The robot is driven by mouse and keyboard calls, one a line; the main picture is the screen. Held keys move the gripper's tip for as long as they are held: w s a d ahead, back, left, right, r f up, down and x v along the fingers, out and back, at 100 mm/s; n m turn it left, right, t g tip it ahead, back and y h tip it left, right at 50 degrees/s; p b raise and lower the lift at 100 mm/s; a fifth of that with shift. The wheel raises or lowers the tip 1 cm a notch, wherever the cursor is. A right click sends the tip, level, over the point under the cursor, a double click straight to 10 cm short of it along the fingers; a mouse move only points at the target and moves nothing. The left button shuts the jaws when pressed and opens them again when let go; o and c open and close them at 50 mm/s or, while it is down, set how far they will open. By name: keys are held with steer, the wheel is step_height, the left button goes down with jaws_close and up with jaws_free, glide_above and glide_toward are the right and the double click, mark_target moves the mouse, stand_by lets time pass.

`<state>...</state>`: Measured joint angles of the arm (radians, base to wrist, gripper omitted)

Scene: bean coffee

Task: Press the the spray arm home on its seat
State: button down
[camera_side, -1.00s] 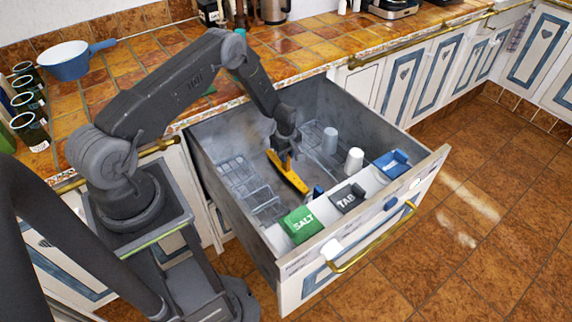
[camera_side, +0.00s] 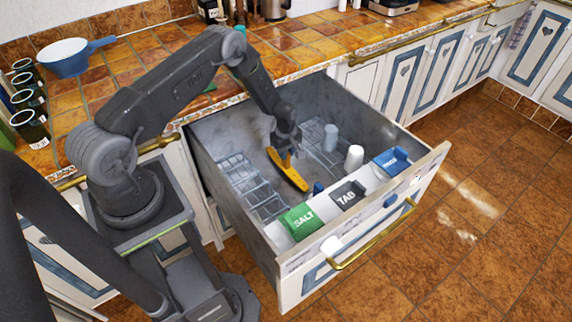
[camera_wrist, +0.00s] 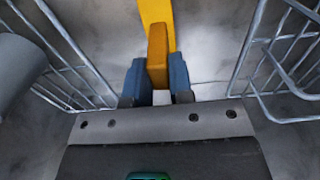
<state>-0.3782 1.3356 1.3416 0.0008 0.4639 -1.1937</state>
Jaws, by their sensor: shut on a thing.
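The yellow spray arm (camera_side: 288,170) lies low inside the open drawer, between the wire racks. My gripper (camera_side: 283,147) is above its middle and shut on it. In the wrist view, the blue fingertips of my gripper (camera_wrist: 157,80) hold an orange-yellow raised part of the spray arm (camera_wrist: 157,50) between them. The yellow bar runs away from the fingers to the top of that view. The seat under the spray arm is hidden, and I cannot tell whether the arm touches it.
Wire racks stand left (camera_side: 250,185) and right (camera_side: 318,140) of the spray arm. Two light cups, one grey (camera_side: 330,138) and one white (camera_side: 354,158), stand at the right. Green SALT (camera_side: 300,221), dark TAB (camera_side: 348,195) and blue (camera_side: 391,162) boxes line the drawer's front.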

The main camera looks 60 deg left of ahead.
stand_by(0.4)
steer(key=shift+c, duration=2.3)
jaws_free()
steer(key=shift+r, duration=2.5)
steer(key=shift+c, duration=0.2)
jaws_close()
